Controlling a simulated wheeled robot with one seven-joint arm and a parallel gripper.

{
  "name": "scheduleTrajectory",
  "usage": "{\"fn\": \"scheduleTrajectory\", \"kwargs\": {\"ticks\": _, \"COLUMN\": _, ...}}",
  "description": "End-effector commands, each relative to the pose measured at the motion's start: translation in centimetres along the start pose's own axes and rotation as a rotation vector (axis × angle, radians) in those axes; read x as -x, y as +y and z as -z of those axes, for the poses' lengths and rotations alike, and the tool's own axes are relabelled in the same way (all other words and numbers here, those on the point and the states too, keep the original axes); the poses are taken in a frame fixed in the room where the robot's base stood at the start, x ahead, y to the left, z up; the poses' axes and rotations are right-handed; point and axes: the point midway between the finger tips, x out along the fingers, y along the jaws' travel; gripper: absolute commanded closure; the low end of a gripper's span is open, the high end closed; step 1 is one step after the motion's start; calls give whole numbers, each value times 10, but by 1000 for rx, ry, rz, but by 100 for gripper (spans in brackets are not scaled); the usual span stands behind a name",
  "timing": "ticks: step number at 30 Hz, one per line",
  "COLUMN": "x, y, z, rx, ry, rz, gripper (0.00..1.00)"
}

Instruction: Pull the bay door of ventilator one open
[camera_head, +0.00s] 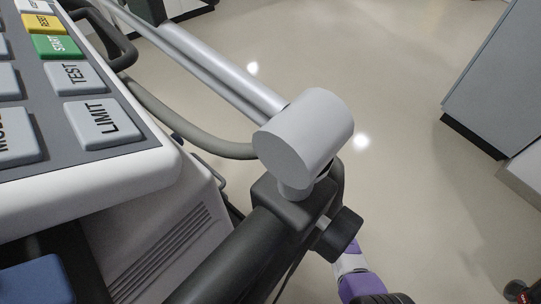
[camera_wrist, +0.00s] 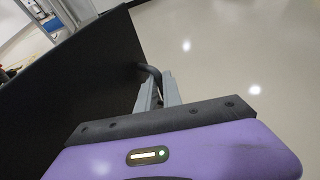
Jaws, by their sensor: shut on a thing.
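In the wrist view a large dark flat panel, which looks like the bay door (camera_wrist: 75,85), fills the left side and stands out at an angle over the floor. A dark curved handle (camera_wrist: 152,70) sticks out from its right part. My gripper (camera_wrist: 158,82) is shut on this handle, its two grey fingers on either side. In the head view the ventilator's sloped control panel (camera_head: 150,146) with labelled keys is at the left. The door and the gripper's fingertips cannot be made out there. Part of my purple and white arm shows low in the picture.
A grey-white cylinder on a metal arm (camera_head: 312,135) and a dark rail cross the middle of the head view. A hose (camera_head: 190,133) hangs behind. Grey cabinets (camera_head: 505,80) stand at the right. The pale floor (camera_head: 400,170) between is clear.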

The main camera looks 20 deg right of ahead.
Motion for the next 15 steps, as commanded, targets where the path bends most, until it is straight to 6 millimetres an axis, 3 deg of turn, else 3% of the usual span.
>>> {"fn": "scheduleTrajectory", "kwargs": {"ticks": 1, "x": 12, "y": -16, "z": 9, "rx": -2, "ry": 10, "rz": 17, "gripper": 100}}
{"fn": "scheduleTrajectory", "kwargs": {"ticks": 6, "x": 36, "y": -42, "z": 19, "rx": -2, "ry": 9, "rz": 12, "gripper": 100}}
{"fn": "scheduleTrajectory", "kwargs": {"ticks": 15, "x": 63, "y": -62, "z": 30, "rx": -1, "ry": 8, "rz": 6, "gripper": 100}}
